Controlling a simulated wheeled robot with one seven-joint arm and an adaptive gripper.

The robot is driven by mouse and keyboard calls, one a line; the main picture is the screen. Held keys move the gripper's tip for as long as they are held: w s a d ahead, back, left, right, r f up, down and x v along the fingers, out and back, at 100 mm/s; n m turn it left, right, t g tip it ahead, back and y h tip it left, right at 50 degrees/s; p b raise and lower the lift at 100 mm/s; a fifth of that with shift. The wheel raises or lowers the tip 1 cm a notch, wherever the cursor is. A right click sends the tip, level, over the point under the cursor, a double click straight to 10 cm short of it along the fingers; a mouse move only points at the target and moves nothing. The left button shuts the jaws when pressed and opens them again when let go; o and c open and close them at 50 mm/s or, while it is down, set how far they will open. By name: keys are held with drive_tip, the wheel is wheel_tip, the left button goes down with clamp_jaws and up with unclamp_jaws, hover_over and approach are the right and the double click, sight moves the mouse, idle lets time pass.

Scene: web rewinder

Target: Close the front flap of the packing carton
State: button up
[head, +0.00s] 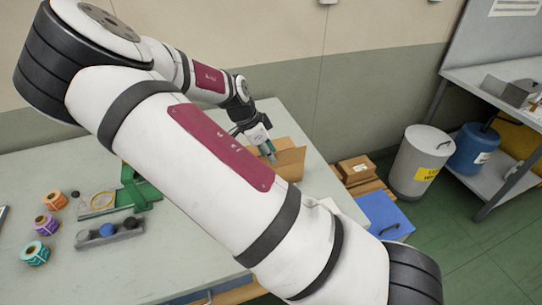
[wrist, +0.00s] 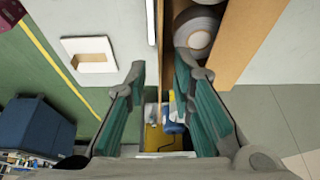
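The brown packing carton (head: 291,160) stands on the table's far right part, partly hidden behind my arm in the head view. My gripper (head: 268,152) is at the carton, pointing down. In the wrist view, my gripper (wrist: 161,68) has its two teal-padded fingers apart. A thin brown cardboard edge (wrist: 159,45) runs between the fingertips; I cannot tell whether either finger touches it. A thicker carton panel (wrist: 245,40) lies to the right. A pale roll (wrist: 196,35) shows inside the carton between these panels. Which panel is the front flap is unclear.
Label rolls (head: 46,226), a green fixture (head: 140,188) and a dark holder with knobs (head: 108,233) are on the table (head: 70,155) at left. Beyond its right edge are floor cartons (head: 358,170), a blue box (head: 385,215), a grey bin (head: 420,160) and a shelf (head: 490,80).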

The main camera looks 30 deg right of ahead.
drive_tip(key=shift+x, duration=1.05)
clamp_jaws()
